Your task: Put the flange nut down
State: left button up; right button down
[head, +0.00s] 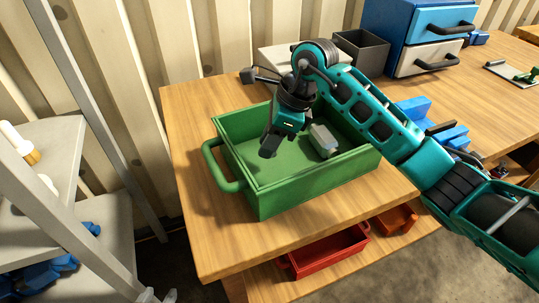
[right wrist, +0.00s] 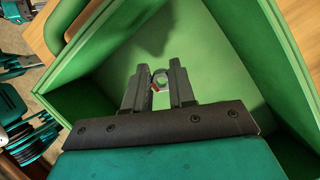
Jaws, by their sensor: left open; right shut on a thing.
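The flange nut (right wrist: 160,78) is a small pale ring with a hole and some red at its edge. It sits between the fingertips of my right gripper (right wrist: 158,86), which is shut on it. In the head view my right gripper (head: 270,148) points down inside the green tray (head: 228,172), and the nut cannot be made out there. The tray floor lies beyond the fingertips in the right wrist view. I cannot tell whether the nut touches it. My left gripper is not in view.
A grey block-like thing (head: 323,141) lies in the tray, right of my gripper. Behind the tray are a dark open bin (head: 361,50) and a blue and grey drawer unit (head: 412,35). A red tray (head: 328,252) is below the table's front edge. Grey shelving (head: 50,150) stands left.

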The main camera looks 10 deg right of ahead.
aim_at(262, 168)
jog(key=shift+f, duration=2.2)
jog(key=shift+f, duration=0.1)
jog(key=c, duration=0.9)
grip_release()
jog(key=shift+c, duration=0.2)
jog(key=shift+r, duration=0.25)
jog(key=v, duration=1.1)
jog(key=shift+d+r, duration=0.3)
jog(key=shift+s, duration=0.15)
